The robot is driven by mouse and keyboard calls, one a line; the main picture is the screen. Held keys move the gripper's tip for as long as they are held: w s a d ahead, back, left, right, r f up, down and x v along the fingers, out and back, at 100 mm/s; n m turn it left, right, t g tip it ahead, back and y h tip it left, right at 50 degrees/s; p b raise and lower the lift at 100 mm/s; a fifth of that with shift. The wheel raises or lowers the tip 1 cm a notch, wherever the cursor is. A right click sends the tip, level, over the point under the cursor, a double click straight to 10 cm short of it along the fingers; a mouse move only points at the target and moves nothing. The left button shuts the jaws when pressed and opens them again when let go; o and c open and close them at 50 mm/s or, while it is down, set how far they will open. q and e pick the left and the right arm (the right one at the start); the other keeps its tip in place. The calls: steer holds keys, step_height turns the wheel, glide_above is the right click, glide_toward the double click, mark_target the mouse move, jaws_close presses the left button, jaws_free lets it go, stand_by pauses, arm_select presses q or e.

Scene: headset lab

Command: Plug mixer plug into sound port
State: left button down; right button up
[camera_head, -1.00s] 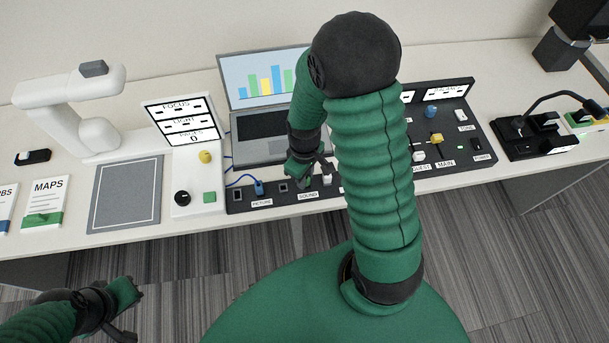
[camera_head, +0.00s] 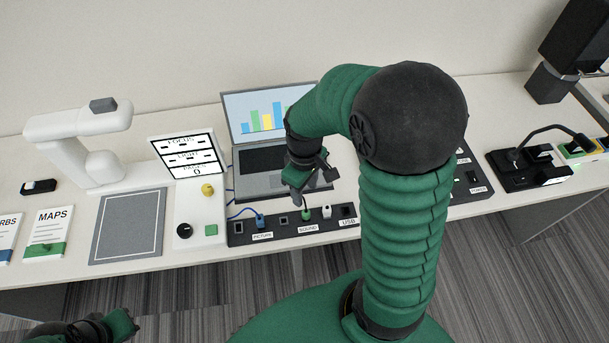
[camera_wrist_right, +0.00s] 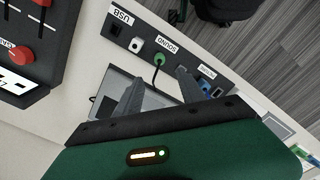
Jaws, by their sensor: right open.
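The port strip (camera_head: 290,228) lies along the table's front edge with PICTURE, SOUND and USB labels. A green plug (camera_head: 306,214) stands at the sound port, above the SOUND label; it also shows in the right wrist view (camera_wrist_right: 159,58), with a dark cable running from it. It looks seated, but its depth cannot be told. My right gripper (camera_head: 298,194) is just above and behind the plug. In the right wrist view the right gripper (camera_wrist_right: 158,86) has its fingers apart, with the plug beyond the gap. My left gripper (camera_head: 130,328) is low at the left, its jaws unclear.
A blue plug (camera_head: 260,221) stands at the picture port, left of the green one. A white plug (camera_head: 326,211) is close on the right. The laptop (camera_head: 262,165) stands behind the strip. My right arm hides most of the mixer panel (camera_head: 470,176).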

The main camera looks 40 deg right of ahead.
step_height(320, 180, up, 5)
steer(key=shift+f, duration=0.1)
stand_by(0.5)
